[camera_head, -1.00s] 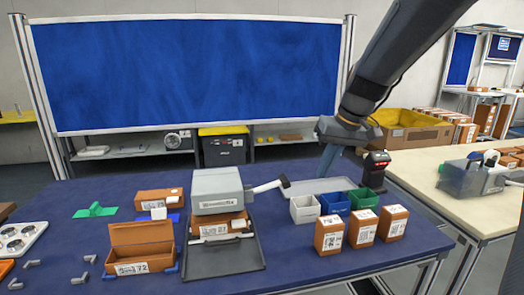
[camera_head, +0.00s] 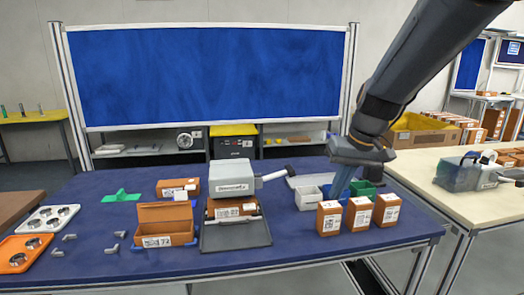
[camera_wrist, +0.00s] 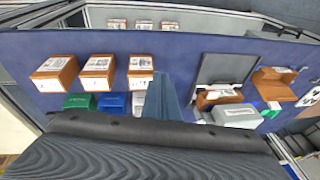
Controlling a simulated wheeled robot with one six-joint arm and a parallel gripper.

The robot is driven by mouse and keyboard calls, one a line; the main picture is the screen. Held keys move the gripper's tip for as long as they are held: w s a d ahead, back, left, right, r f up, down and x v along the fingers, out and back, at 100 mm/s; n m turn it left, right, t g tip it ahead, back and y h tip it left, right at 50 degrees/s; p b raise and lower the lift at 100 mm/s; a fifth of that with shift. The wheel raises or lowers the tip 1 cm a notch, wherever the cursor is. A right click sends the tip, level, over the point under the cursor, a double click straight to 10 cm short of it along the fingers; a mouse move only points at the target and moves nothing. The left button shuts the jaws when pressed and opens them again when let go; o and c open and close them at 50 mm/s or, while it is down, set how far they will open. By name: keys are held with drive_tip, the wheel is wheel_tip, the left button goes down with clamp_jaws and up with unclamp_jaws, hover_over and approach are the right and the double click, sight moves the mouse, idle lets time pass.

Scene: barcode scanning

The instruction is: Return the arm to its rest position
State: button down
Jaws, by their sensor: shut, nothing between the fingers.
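My gripper (camera_head: 341,186) hangs from my arm at the right of the head view, pointing down with blue-grey fingers together and nothing between them. In that view it overlaps the small bins, behind the three orange-brown boxes; its height above the table is hard to tell. In the wrist view the closed fingers (camera_wrist: 163,98) show beside the white bin (camera_wrist: 139,103), with the blue bin (camera_wrist: 112,103) and green bin (camera_wrist: 79,102) to the left. The barcode scanner seen earlier behind the bins is hidden by my arm.
Three labelled boxes (camera_head: 359,213) stand near the table's front right. A grey label printer (camera_head: 233,178) and open brown box (camera_head: 166,224) stand left of the bins. Metal parts and an orange tray (camera_head: 22,252) lie far left. A cream table (camera_head: 455,195) adjoins at right.

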drive_tip(key=s+f+g+h, duration=0.1)
drive_tip(key=s+f, duration=0.5)
drive_tip(key=s, duration=0.3)
drive_tip(key=s+f+g+h, duration=0.1)
drive_tip(key=s+f, duration=0.6)
drive_tip(key=s, duration=0.3)
drive_tip(key=shift+s+f+m, duration=0.15)
drive_tip(key=shift+s+m, duration=0.15)
drive_tip(key=shift+m, duration=0.1)
drive_tip(key=c, duration=2.5)
unclamp_jaws()
drive_tip(key=shift+a, duration=0.1)
